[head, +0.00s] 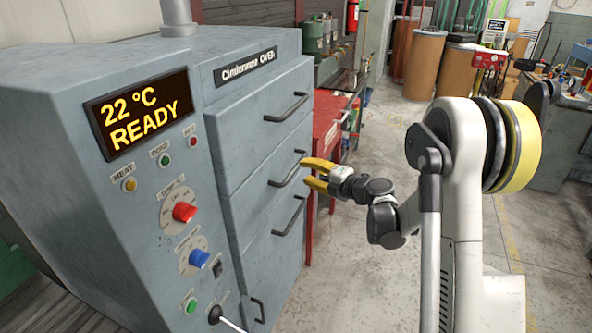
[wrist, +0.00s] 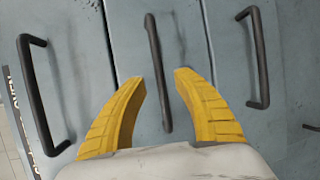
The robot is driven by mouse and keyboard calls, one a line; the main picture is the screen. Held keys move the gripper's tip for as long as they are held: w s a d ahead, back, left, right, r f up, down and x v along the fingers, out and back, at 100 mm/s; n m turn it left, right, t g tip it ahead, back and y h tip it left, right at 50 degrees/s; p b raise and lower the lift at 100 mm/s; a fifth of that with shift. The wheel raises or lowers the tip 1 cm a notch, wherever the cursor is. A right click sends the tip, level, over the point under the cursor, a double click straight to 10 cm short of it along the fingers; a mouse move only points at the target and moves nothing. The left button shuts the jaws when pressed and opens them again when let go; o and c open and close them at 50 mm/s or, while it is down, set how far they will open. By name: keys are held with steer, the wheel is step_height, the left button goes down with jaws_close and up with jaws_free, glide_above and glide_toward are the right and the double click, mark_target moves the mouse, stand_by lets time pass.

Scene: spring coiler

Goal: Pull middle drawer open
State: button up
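The grey oven has a stack of drawers with dark bar handles. The middle drawer (head: 250,192) looks shut, its front about level with its neighbours. Its handle (head: 284,182) shows just left of my gripper (head: 304,172). My gripper is open, its two yellow fingers apart and empty. In the wrist view, the middle handle (wrist: 152,50) runs through the gap between the fingertips (wrist: 160,77), without visible contact. I cannot tell whether the fingertips reach past the bar in depth.
The upper drawer's handle (head: 287,107) and lower drawer's handle (head: 289,218) sit above and below. A control panel with a display (head: 140,112) is at left. The concrete floor (head: 350,270) in front is clear.

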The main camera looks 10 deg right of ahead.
mark_target(296, 165)
steer(key=b+x, duration=0.1)
steer(key=x, duration=0.4)
steer(key=shift+w, duration=0.1)
jaws_close()
